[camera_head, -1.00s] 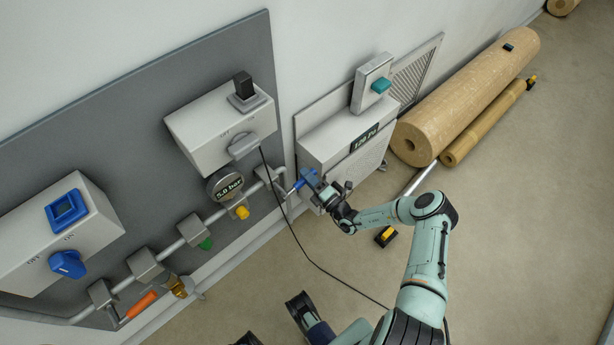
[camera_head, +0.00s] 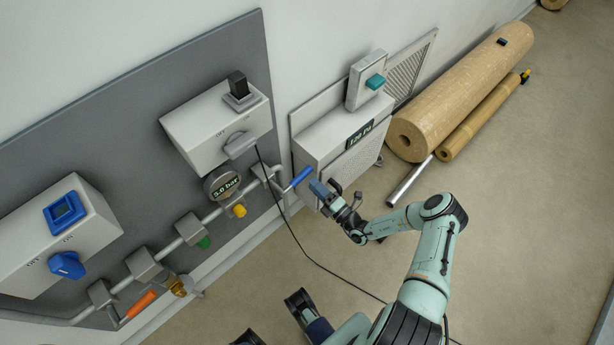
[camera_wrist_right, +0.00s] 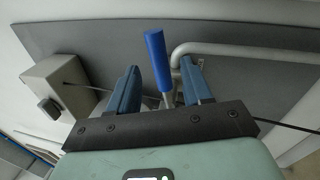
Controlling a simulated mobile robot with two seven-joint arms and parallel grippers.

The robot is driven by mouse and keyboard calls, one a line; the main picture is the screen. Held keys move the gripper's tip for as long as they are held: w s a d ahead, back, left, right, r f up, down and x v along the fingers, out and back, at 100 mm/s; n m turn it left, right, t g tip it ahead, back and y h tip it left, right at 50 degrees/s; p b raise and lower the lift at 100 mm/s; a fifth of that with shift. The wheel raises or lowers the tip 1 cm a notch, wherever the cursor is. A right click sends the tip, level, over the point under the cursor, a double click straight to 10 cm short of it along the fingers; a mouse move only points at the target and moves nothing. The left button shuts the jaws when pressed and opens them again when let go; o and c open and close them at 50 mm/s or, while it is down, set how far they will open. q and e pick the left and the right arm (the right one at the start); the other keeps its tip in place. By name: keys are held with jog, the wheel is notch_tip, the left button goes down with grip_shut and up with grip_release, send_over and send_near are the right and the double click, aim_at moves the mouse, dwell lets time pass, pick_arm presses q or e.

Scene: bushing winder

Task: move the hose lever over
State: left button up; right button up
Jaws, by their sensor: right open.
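A lever with a blue handle (camera_head: 301,177) sticks out from the right end of the grey pipe on the wall panel. My right gripper (camera_head: 326,192) is open and empty, just right of the handle's free end in the head view. In the right wrist view the blue handle (camera_wrist_right: 157,60) stands upright in the gap between the two blue fingers (camera_wrist_right: 160,88), with a gap on either side; it looks beyond them, apart from them. A second lever with an orange handle (camera_head: 141,304) is at the pipe's lower left.
A grey box with a display (camera_head: 340,145) stands right of the blue lever. A black cable (camera_head: 310,261) hangs across the panel onto the floor. Yellow (camera_head: 239,210) and green (camera_head: 204,242) knobs sit along the pipe. Large brown rolls (camera_head: 465,92) lie at right. Floor at right is open.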

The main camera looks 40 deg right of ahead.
jog(key=v, duration=0.7)
jog(key=shift+s, duration=0.1)
